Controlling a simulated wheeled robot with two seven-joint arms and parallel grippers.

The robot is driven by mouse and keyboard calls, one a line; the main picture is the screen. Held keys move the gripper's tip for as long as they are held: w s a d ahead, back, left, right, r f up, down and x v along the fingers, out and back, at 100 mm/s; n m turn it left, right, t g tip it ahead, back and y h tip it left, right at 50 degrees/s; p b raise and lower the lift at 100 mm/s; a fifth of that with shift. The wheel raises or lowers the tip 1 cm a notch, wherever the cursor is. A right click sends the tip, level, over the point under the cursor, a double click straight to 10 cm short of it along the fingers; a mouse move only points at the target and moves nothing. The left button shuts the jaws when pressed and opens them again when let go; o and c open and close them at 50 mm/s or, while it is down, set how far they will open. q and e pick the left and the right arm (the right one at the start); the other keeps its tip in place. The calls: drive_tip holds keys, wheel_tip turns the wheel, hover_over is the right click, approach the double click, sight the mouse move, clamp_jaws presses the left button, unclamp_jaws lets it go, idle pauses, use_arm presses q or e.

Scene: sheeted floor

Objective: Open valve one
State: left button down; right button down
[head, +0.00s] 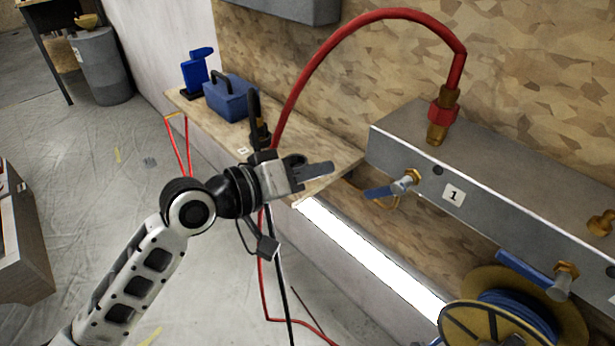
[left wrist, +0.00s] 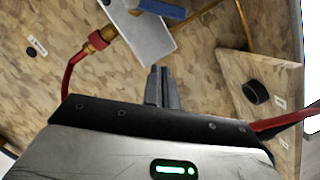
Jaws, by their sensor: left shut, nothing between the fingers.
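Valve one is a blue lever (head: 381,192) on a brass stem (head: 407,180), on the front face of a grey metal manifold (head: 480,205) beside a white label "1" (head: 453,195). The lever points left, away from the manifold. My left gripper (head: 322,171) is shut and empty, left of the lever and apart from it in the picture. In the left wrist view the gripper's fingers (left wrist: 162,86) are together; a blue lever (left wrist: 163,9) and the grey manifold (left wrist: 146,36) show beyond them. My right gripper is not in view.
A red hose (head: 365,22) arches from the manifold's top fitting to behind my left gripper. A second blue lever (head: 524,270) and a cable reel (head: 480,322) are at the lower right. A wooden shelf (head: 335,152) bears a blue toolbox (head: 229,98). Floor at left is mostly clear.

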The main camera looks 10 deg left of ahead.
sight(390, 186)
use_arm(q)
drive_tip(key=w+d+f, duration=0.2)
drive_tip(key=d+f, duration=0.2)
drive_tip(key=d, duration=0.2)
drive_tip(key=shift+w+d, duration=0.15)
drive_tip(key=shift+d, duration=0.1)
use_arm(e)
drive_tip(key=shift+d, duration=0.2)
use_arm(q)
drive_tip(key=shift+f+n, duration=0.15)
drive_tip(key=shift+n, duration=0.25)
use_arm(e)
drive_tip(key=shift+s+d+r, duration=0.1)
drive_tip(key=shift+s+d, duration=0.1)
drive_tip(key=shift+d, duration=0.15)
